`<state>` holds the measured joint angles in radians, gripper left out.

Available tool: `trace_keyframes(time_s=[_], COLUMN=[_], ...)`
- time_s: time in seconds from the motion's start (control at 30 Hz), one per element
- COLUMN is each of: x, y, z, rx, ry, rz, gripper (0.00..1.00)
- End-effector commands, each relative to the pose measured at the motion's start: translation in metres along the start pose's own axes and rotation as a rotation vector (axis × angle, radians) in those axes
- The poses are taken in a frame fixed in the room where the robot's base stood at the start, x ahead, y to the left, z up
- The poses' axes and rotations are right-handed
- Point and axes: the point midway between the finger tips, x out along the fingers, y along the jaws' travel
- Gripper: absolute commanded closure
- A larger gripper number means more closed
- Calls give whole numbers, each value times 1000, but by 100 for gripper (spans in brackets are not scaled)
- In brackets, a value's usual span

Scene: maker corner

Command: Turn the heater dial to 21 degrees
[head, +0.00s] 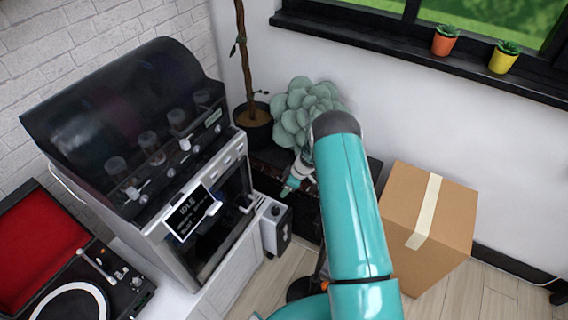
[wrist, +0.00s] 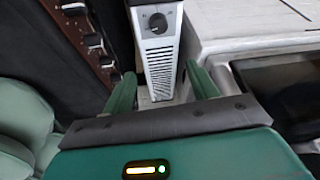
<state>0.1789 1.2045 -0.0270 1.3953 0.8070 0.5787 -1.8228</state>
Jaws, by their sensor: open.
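The heater (head: 275,228) is a narrow white box with a dark top panel, standing on the floor between the white cabinet and the dark chest in the head view. In the wrist view the heater (wrist: 160,62) shows its slatted face, with the round dark dial (wrist: 157,22) near its top. The dial's setting is too small to read. My gripper (wrist: 161,82) is open, its two green fingers apart on either side of the heater's lower slats in the picture. The dial lies beyond the fingertips, and nothing is between them. In the head view my gripper (head: 291,186) is up and right of the heater.
A black and white machine (head: 140,150) with a small screen stands left of the heater. A potted plant (head: 256,122) and a dark unit (head: 305,205) are behind and right. A cardboard box (head: 425,220) is farther right. A turntable (head: 80,290) is at lower left.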

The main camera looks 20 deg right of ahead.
Motion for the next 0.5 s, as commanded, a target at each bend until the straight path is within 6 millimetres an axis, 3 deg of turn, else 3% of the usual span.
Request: trace_keyframes(time_s=[0.5], x=[-83], y=[-6], z=[-47], rx=[70], ry=[3], rz=[24], gripper=[41])
